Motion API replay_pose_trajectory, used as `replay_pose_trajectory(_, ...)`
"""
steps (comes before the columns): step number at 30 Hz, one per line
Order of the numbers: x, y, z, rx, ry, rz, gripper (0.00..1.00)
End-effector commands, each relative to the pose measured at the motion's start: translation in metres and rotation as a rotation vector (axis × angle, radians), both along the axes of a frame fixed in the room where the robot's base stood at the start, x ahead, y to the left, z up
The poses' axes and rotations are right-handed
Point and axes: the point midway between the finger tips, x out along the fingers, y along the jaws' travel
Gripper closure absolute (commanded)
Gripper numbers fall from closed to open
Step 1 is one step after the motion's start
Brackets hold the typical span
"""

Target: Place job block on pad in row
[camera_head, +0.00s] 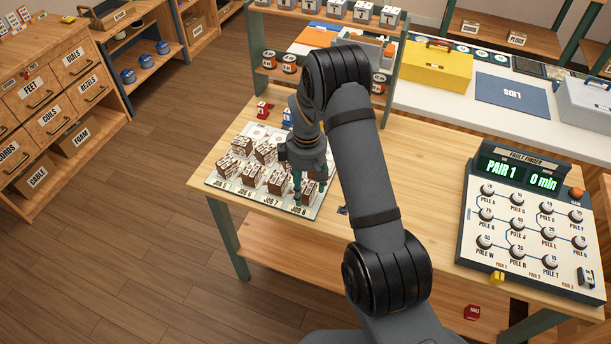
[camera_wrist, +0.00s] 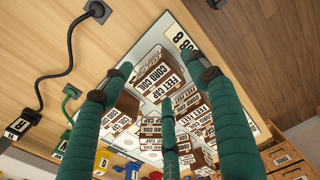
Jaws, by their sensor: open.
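Several brown job blocks with white printed labels stand in rows on the pale board (camera_head: 209,181); one front-left block (camera_head: 228,166) is clear of my arm. The board's front edge reads JOB 5 to JOB 8, and bare pads with circles (camera_head: 258,131) show at its back. My gripper (camera_head: 308,190) is over the front right end, at the block by JOB 8. In the wrist view, my gripper (camera_wrist: 158,76) has its teal fingers spread. A block labelled CORD COIL and FEET CAP (camera_wrist: 152,72) shows between them; contact cannot be told. My arm hides part of the board.
Small red (camera_head: 263,110) and blue pieces stand behind the board. A shelf rack (camera_head: 387,85) rises behind them. The fault finder panel (camera_head: 530,215) reads PAIR 1 and 0 min at the right. Black cable (camera_wrist: 62,73) lies left in the wrist view. Tabletop between arm and panel is clear.

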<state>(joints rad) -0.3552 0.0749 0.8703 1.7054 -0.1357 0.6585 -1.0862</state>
Motion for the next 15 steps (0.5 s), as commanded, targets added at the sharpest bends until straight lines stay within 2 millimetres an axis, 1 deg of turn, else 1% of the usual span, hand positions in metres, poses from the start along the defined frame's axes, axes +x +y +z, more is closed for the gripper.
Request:
replay_pose_trajectory(5,0.002,-0.001,0.030,0.002,-0.007,-0.001,0.41)
replay_pose_trajectory(12,0.002,-0.001,0.083,0.001,-0.007,0.001,0.41)
replay_pose_trajectory(15,0.002,-0.001,0.099,0.002,-0.005,0.000,0.41)
